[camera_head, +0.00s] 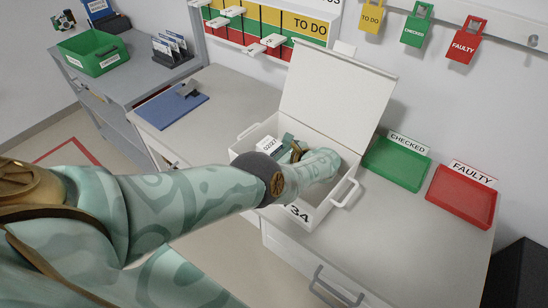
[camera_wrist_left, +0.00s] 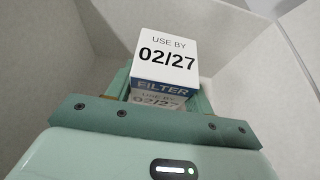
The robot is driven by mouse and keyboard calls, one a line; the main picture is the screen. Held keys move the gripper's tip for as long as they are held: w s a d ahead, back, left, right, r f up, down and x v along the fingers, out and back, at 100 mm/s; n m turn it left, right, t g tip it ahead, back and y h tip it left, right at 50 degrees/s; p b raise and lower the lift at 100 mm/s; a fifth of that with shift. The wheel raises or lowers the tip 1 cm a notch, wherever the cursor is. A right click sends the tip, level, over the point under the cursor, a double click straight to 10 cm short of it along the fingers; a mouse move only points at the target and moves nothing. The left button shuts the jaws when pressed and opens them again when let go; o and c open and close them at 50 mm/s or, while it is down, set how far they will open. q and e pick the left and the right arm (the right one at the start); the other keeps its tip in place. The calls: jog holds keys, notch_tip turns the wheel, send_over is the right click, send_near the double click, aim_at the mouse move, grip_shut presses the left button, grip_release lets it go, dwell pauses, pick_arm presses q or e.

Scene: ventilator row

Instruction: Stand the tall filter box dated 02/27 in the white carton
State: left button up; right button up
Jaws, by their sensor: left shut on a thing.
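The white carton (camera_head: 323,207) stands open on the bench, its lid up at the back. My left gripper (camera_head: 285,148) reaches down into it and is shut on the filter box (camera_head: 268,145). In the left wrist view the filter box (camera_wrist_left: 166,55) shows a white face reading "USE BY 02/27" and a blue "FILTER" band below. The carton's pale inner walls surround it there. The box's lower part is hidden by the gripper, so I cannot tell whether it touches the carton floor. My right gripper is not in view.
A green CHECKED tray (camera_head: 396,165) and a red FAULTY tray (camera_head: 462,197) lie right of the carton. A blue clipboard (camera_head: 171,108) lies to its left. A green bin (camera_head: 95,52) and a card rack (camera_head: 172,49) stand farther left. The bench front right is clear.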

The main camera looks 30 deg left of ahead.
pick_arm(q)
jog(key=shift+r, duration=0.15)
jog(key=o, duration=1)
jog(key=shift+f, duration=0.2)
jog(key=shift+c, duration=0.2)
jog(key=shift+r, duration=0.35)
jog(key=p+v, duration=0.2)
jog(key=v, duration=1)
jog(key=shift+f, duration=0.15)
